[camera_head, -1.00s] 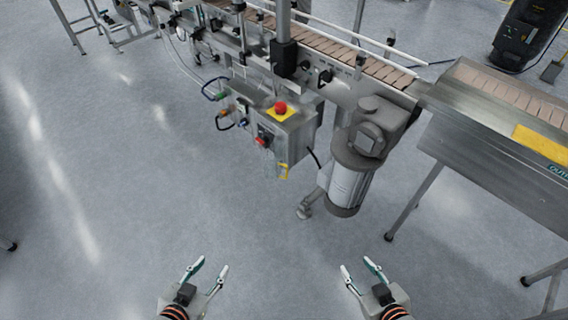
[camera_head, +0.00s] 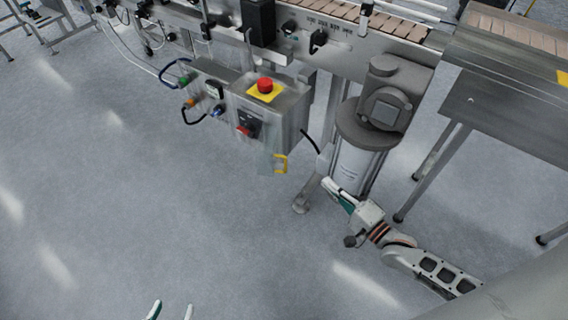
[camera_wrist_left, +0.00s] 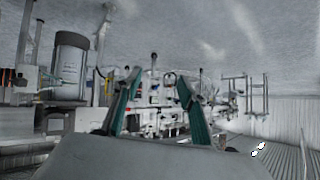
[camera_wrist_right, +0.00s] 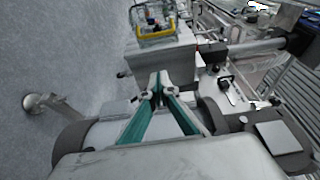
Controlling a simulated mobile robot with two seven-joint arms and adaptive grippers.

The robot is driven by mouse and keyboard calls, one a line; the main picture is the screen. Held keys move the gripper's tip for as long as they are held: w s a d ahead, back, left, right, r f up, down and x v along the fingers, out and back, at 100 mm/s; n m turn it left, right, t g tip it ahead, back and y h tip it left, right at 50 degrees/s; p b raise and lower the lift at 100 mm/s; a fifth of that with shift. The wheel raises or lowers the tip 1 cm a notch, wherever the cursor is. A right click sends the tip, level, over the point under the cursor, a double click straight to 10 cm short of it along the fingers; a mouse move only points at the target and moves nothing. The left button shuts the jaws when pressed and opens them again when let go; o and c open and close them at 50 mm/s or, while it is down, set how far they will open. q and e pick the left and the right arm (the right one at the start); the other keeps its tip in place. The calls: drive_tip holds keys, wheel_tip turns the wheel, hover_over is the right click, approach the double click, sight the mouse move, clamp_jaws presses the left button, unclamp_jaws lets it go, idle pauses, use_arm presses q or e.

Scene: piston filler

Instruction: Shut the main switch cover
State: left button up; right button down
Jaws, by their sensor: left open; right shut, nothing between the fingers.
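The main switch is a red knob on a dark plate (camera_head: 246,127) on the front of a grey control box (camera_head: 290,122). My right gripper (camera_head: 333,188) is shut and empty, right of and below the cover, in front of the motor. My left gripper (camera_head: 173,307) is open and empty, low at the bottom edge, well away from the box.
A red emergency stop on a yellow plate (camera_head: 265,90) tops the box. A cylindrical motor (camera_head: 357,165) stands right of the box, close to my right gripper. The conveyor (camera_head: 340,45) runs behind. The floor (camera_head: 120,200) left of and below the box is clear.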

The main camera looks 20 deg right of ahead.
drive_tip(key=b, duration=0.2)
approach(275, 152)
drive_tip(key=w+d+f, duration=0.2)
drive_tip(key=w+f, duration=0.1)
drive_tip(key=w, duration=0.1)
use_arm(q)
drive_tip(key=shift+w+d+r+n+t+h, duration=0.2)
drive_tip(key=shift+w+d+r, duration=0.15)
drive_tip(key=shift+d, duration=0.25)
drive_tip(key=shift+w+d+r+n+t+h, duration=0.1)
drive_tip(key=shift+w+d+r+h, duration=0.15)
drive_tip(key=shift+d+r, duration=0.25)
use_arm(e)
drive_tip(key=shift+a, duration=0.3)
use_arm(q)
drive_tip(key=shift+f, duration=0.15)
